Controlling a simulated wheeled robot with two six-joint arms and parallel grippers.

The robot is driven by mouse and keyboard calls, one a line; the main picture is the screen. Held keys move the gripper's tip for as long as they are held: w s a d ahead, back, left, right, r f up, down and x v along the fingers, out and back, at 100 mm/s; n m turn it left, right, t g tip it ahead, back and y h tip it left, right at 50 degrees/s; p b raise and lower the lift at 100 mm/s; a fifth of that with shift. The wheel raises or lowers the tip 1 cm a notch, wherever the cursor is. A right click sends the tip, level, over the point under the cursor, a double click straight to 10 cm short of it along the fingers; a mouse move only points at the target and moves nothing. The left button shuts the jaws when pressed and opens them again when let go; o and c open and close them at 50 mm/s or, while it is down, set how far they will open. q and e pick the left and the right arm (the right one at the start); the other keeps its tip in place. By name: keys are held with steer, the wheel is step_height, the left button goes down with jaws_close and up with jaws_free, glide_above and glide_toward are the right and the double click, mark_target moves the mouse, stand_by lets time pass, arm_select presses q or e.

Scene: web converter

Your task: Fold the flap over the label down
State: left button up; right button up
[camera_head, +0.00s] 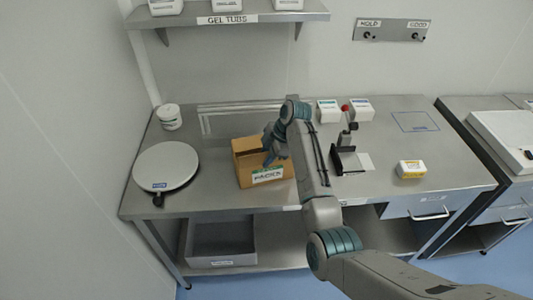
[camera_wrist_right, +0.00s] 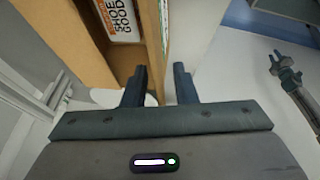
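An open brown cardboard box (camera_head: 247,168) stands on the steel bench in the head view. A white and green "PACKS" label (camera_head: 267,175) is on its front side. My right gripper (camera_head: 270,155) is at the box's front top edge, above the label. In the right wrist view my right gripper (camera_wrist_right: 160,88) is open, with a cardboard panel (camera_wrist_right: 151,45) running between its fingers. I cannot tell whether either finger touches it, or whether it is the flap or the wall. A small gripper, apparently my left (camera_wrist_right: 282,70), shows at the right; its opening is unclear.
A round scale (camera_head: 166,164) and a white tub (camera_head: 169,117) stand left of the box. A black stand (camera_head: 346,158), white cartons (camera_head: 329,111) and a yellow-white carton (camera_head: 411,169) are to the right. A grey bin (camera_head: 221,244) is on the lower shelf.

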steer(key=shift+f, duration=0.1)
jaws_close()
arm_select(q)
steer(key=shift+s, duration=1.15)
steer(key=shift+w+f, duration=0.1)
steer(key=shift+w, duration=0.05)
